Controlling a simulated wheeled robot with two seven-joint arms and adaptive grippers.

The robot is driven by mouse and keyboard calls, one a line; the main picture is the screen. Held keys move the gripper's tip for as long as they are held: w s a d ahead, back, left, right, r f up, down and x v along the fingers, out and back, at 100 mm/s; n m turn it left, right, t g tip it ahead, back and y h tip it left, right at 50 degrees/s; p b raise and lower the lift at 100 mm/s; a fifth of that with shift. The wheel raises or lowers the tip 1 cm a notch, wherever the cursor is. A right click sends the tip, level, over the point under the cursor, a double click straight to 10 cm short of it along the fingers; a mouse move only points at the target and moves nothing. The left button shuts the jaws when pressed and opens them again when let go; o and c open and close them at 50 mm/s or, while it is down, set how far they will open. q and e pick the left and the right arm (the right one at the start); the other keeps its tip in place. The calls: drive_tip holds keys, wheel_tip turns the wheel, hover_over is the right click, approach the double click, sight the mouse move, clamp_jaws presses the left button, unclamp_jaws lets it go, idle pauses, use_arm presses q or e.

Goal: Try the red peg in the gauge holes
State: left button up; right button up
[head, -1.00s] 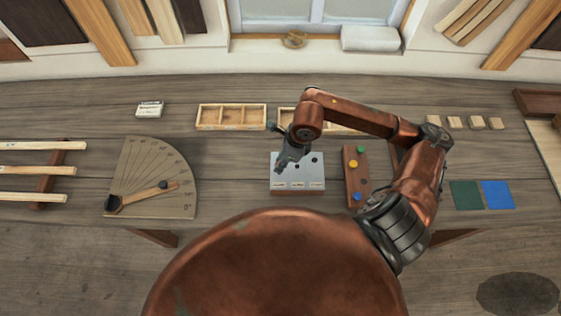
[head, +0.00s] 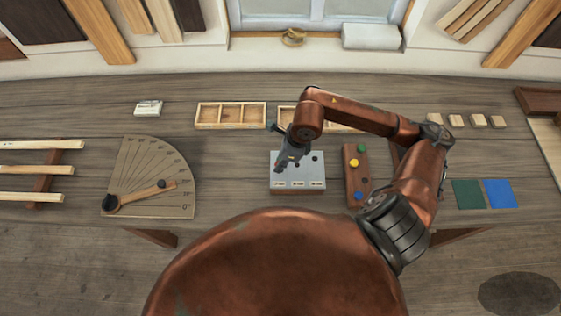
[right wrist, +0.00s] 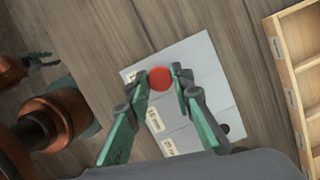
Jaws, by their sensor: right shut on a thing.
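The grey gauge block (head: 298,184) lies on the bench with dark holes in its top and labels along its front. My right gripper (head: 283,161) is over the left part of the block. In the right wrist view my right gripper (right wrist: 163,80) is shut on the red peg (right wrist: 160,78), seen end-on over the gauge block (right wrist: 203,62). I cannot tell whether the peg is in a hole or above it. One open hole (right wrist: 224,129) shows. What looks like my left gripper (right wrist: 42,61) shows at the left edge there, its opening unclear.
A wooden peg rack (head: 351,188) with green, yellow and blue pegs stands right of the block. A divided wooden tray (head: 231,126) lies behind to the left. A protractor board (head: 150,200) lies left. Green (head: 468,195) and blue (head: 501,194) squares lie right.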

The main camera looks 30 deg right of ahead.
drive_tip(key=shift+f, duration=0.25)
drive_tip(key=shift+r, duration=0.1)
drive_tip(key=shift+r+p, duration=0.4)
drive_tip(key=shift+r, duration=1.25)
drive_tip(key=shift+f, duration=0.1)
